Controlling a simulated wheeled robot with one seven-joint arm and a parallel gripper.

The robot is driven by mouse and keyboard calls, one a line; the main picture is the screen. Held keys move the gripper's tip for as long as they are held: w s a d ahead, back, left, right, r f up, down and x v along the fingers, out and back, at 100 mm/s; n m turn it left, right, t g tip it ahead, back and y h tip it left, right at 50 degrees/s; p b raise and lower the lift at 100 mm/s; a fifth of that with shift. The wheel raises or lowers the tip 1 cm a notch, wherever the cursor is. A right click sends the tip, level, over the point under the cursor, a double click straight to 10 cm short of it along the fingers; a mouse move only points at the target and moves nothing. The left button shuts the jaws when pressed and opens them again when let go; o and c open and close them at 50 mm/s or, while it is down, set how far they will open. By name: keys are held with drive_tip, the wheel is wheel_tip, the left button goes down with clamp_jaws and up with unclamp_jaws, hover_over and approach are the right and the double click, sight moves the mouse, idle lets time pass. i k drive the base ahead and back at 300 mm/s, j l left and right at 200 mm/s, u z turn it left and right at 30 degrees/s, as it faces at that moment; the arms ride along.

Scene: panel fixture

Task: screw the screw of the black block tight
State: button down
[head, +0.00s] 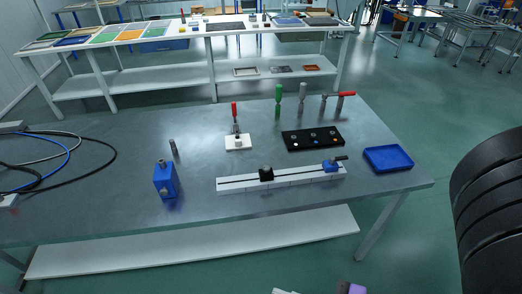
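The black block (266,174) sits on a long white slotted rail (235,184) near the front of the grey table. A small round shape shows on its top, but its screw is too small to make out. A blue block with a black handle (332,166) sits at the right end of the same rail. Upright tools stand behind: a green-handled one (278,100), a grey-handled one (302,96) and a red-handled one (345,94). My gripper is not in view; a black ribbed part, probably of my arm, fills the right edge.
A black plate with small round parts (291,144), a white base with a red-handled clamp (238,142), a blue tray (388,158), a blue block (165,178) and a small dark upright cylinder (173,147) stand on the table (110,200). Cables lie at left. The front left is clear.

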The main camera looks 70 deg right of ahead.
sight(266, 168)
drive_tip(key=z, duration=1)
